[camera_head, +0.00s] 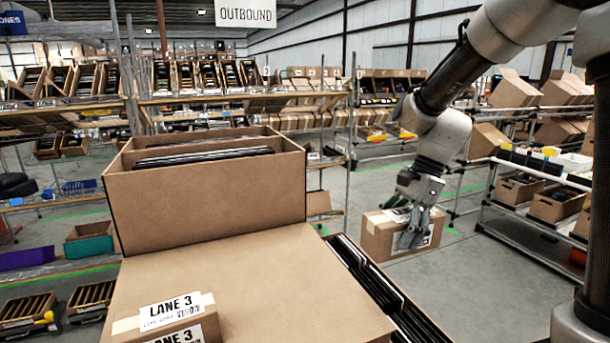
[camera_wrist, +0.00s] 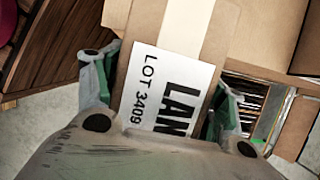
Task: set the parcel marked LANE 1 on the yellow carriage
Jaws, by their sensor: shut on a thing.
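My gripper (camera_head: 412,236) is shut on a brown taped parcel (camera_head: 375,243) and holds it up right of the large cartons in the head view. In the wrist view my gripper's green-padded fingers (camera_wrist: 163,98) sit on both sides of the parcel (camera_wrist: 228,45). Its white label (camera_wrist: 168,95) reads "LAN" and "LOT 3409"; the lane number is hidden. Another parcel (camera_head: 152,326), marked LANE 3, sits on a carton's sloping top at the bottom of the head view. I cannot make out a yellow carriage in either view.
A large open carton (camera_head: 205,195) with dark flat items stands left of the held parcel. A sloping brown carton face (camera_head: 250,278) lies in front of it. Shelves with bins (camera_head: 545,205) stand at the right. Grey floor (camera_head: 440,285) shows between.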

